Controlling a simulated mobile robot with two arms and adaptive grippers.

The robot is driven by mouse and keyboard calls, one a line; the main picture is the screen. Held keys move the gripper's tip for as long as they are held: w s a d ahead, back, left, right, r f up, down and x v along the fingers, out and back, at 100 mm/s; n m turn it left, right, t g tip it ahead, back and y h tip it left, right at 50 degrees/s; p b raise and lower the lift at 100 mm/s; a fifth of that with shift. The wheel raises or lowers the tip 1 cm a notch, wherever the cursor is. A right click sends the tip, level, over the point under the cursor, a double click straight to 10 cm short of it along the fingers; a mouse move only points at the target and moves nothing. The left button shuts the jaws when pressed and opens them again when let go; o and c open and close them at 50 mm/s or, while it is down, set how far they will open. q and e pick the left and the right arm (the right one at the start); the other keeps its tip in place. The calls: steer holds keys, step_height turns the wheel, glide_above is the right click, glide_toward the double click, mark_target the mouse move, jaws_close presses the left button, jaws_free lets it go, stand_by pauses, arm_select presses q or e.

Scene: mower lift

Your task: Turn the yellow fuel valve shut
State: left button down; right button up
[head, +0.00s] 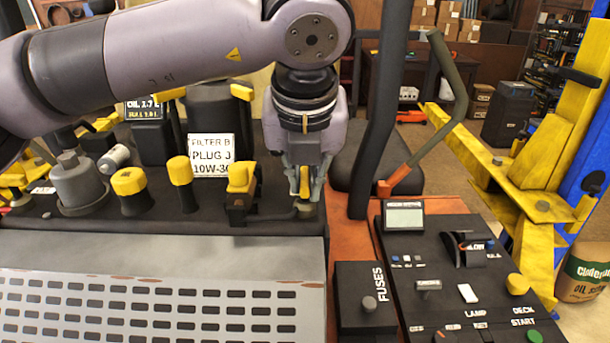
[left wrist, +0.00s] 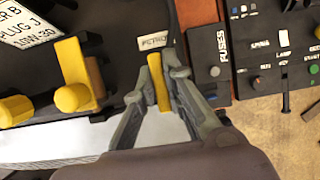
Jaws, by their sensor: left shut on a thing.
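The yellow fuel valve lever (left wrist: 159,85) is a narrow bar standing between the two grey fingers of my left gripper (left wrist: 163,72) in the left wrist view. The fingers are closed on its sides. A white label reading PETROL (left wrist: 153,42) lies just beyond it. In the head view my left gripper (head: 304,188) points down at the right end of the dark engine deck (head: 280,229), with a bit of yellow (head: 304,180) showing between the fingers. The valve's base is mostly hidden by the fingers. My right gripper is in neither view.
A yellow-topped part (head: 241,178) stands close left of the gripper, with more yellow caps (head: 129,181) farther left. A sign (head: 210,155) stands behind. A dark upright bar (head: 378,120) is close on the right. The fuse box (head: 365,300) and control panel (head: 470,270) lie front right.

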arm_select(q)
steer(key=shift+f+m+h+b, duration=0.25)
steer(key=shift+m+b, duration=0.45)
steer(key=shift+b, duration=0.45)
steer(key=shift+m+h+b, duration=0.35)
steer(key=shift+m+b, duration=0.45)
steer(key=shift+b, duration=0.05)
steer(key=shift+r+m+h+b, duration=0.1)
steer(key=shift+m+h+b, duration=0.4)
steer(key=shift+m, duration=0.5)
steer(key=m+b, duration=0.1)
steer(key=m, duration=0.1)
steer(key=shift+r+m+g+h, duration=0.15)
steer(key=shift+m+g+h, duration=0.15)
steer(key=shift+g, duration=0.1)
steer(key=shift+m+h, duration=0.3)
steer(key=shift+m, duration=0.6)
steer(key=m+g, duration=0.1)
steer(key=m, duration=0.1)
steer(key=shift+r+m+h, duration=0.15)
steer(key=shift+m+h, duration=0.15)
steer(key=m+g+p, duration=0.1)
steer(key=m, duration=0.2)
steer(key=m+g+p, duration=0.1)
steer(key=m+p, duration=0.1)
steer(key=shift+m+g+h, duration=0.3)
steer(key=shift+m, duration=0.1)
